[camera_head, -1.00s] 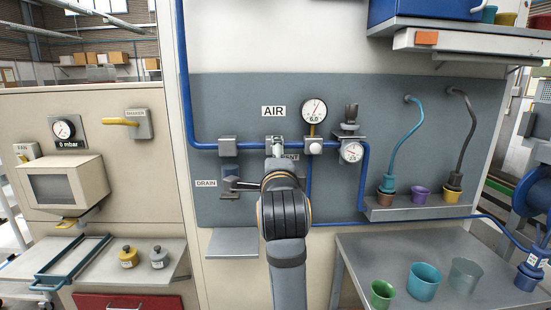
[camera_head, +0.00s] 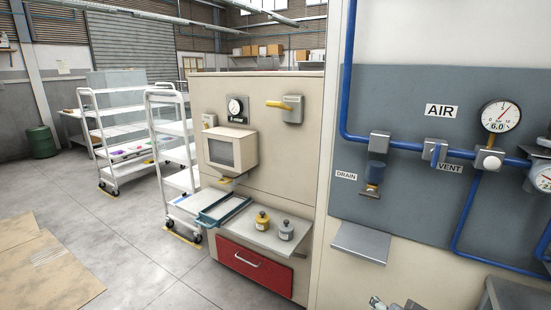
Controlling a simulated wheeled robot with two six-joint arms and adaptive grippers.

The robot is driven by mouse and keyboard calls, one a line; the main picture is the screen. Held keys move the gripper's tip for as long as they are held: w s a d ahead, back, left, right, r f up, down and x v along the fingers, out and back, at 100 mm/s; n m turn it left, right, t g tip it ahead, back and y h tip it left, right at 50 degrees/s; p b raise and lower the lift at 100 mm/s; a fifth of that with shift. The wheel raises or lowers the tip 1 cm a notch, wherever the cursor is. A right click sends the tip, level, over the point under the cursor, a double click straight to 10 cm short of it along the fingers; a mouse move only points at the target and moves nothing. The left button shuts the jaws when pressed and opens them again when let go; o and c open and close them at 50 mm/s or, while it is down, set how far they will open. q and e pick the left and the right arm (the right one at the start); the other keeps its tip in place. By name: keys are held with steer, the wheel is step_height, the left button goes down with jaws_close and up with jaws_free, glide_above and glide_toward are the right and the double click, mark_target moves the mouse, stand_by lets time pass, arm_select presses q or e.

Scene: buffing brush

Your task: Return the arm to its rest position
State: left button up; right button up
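A small metallic tip (camera_head: 378,303) shows at the bottom edge. It looks like part of my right gripper, with its body cut off by the frame, so its opening cannot be told. It is below the small grey shelf and apart from the wall panel. My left gripper is out of view. The valve with a blue handle (camera_head: 435,152) under the AIR sign (camera_head: 441,111) is uncovered, and no gripper touches it. The pressure gauge (camera_head: 500,116) reads about 6.0.
A small grey shelf (camera_head: 360,243) juts out under the drain fitting (camera_head: 373,178). The beige cabinet (camera_head: 265,95) has a red drawer (camera_head: 255,268) and a shelf holding a yellow weight (camera_head: 262,221) and a grey weight (camera_head: 286,230). White trolleys (camera_head: 165,97) stand left; open floor lies in front.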

steer(key=s+a+f+n+g+y, duration=0.1)
steer(key=s+a+f+n+g, duration=0.2)
steer(key=s+f, duration=0.5)
steer(key=s+a+f+n+g+y, duration=0.1)
steer(key=s+f+n+g, duration=0.2)
steer(key=s+f+n, duration=0.4)
steer(key=s+d+f+m+p, duration=0.1)
steer(key=s+d+f+p, duration=0.1)
steer(key=f, duration=1)
steer(key=s+d+f+m+p, duration=0.1)
steer(key=s+f+p, duration=0.1)
steer(key=f, duration=1)
steer(key=s+f+g+p, duration=0.1)
steer(key=s+f, duration=0.5)
steer(key=s, duration=0.2)
steer(key=s+d+f, duration=0.1)
steer(key=s+f, duration=0.5)
steer(key=s, duration=0.3)
steer(key=shift+s+g+p, duration=0.15)
steer(key=shift+g+p, duration=0.25)
